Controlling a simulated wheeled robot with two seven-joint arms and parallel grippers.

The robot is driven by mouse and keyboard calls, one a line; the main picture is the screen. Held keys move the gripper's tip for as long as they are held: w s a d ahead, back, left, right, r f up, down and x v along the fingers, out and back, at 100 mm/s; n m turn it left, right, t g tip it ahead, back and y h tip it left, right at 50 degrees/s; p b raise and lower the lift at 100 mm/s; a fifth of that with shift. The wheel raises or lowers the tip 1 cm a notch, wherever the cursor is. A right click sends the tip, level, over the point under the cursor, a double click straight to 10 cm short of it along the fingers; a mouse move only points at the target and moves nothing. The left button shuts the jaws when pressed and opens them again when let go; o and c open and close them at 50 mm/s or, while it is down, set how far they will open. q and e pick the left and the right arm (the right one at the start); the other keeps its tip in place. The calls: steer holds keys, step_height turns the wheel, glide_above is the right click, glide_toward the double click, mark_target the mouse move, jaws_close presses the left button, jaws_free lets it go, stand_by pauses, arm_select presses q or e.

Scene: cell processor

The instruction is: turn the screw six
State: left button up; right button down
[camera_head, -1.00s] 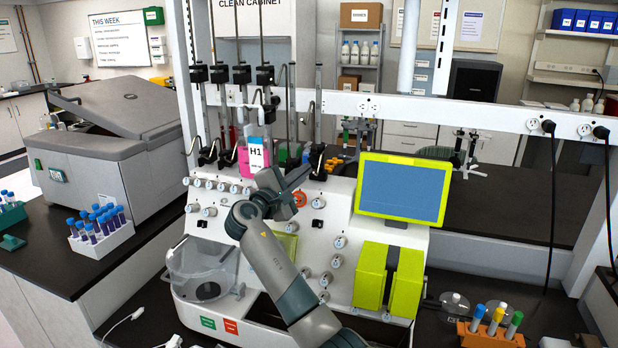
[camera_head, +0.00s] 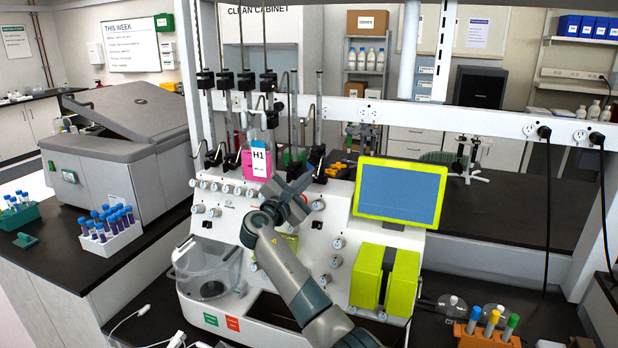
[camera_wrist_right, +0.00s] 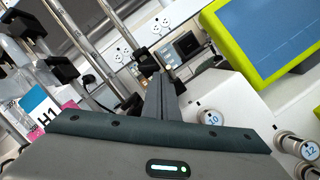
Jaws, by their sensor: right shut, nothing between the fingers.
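The cell processor (camera_head: 345,225) stands on the bench with white knob-like screws on its sloped front. A row of screws (camera_head: 226,188) runs along its upper left, with more right of my right gripper (camera_head: 303,184). In the right wrist view, one screw reads 10 (camera_wrist_right: 210,117) and another reads 12 (camera_wrist_right: 309,150). I cannot make out which screw is number six; it may be hidden behind my gripper. My right gripper is in front of the panel's upper middle. Its fingers (camera_wrist_right: 160,95) are shut and empty. My left gripper is not in view.
A pink H1 bag (camera_head: 259,162) hangs just left of my right gripper. Metal poles and a cross rail (camera_head: 400,112) rise behind the panel. A green-framed screen (camera_head: 398,193) and yellow-green blocks (camera_head: 385,278) stand to the right. A clear bowl (camera_head: 210,262) is at lower left.

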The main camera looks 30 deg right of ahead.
stand_by(0.4)
steer(key=b+v, duration=0.6)
steer(key=v, duration=1.1)
steer(key=shift+a, duration=0.25)
